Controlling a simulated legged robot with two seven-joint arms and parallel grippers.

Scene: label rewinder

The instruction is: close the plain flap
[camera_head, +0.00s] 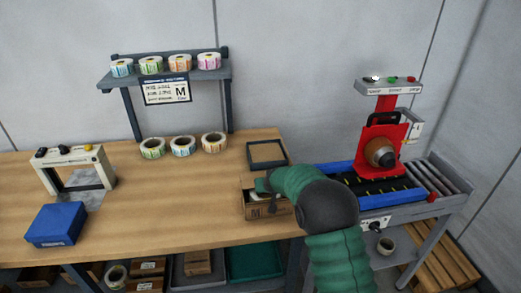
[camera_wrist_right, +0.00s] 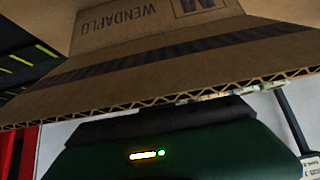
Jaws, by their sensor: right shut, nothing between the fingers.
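A small open cardboard box (camera_head: 270,212) with an M mark on its front stands near the table's front edge in the head view. My right gripper (camera_head: 262,186) is at the box's top, shut and empty, partly hidden by my green arm. In the right wrist view, brown cardboard (camera_wrist_right: 170,75) with a dark stripe and a corrugated edge crosses in front of the gripper's dark green body and hides the fingertips. Print reading WENDAPLO and an M shows above it. I cannot tell which flap is the plain one. My left gripper is out of view.
A dark square frame (camera_head: 266,153) lies behind the box. A conveyor with a red machine (camera_head: 378,150) stands right. Label rolls (camera_head: 183,146) and a shelf (camera_head: 165,76) are at the back. A blue box (camera_head: 56,225) sits left. The table's middle is clear.

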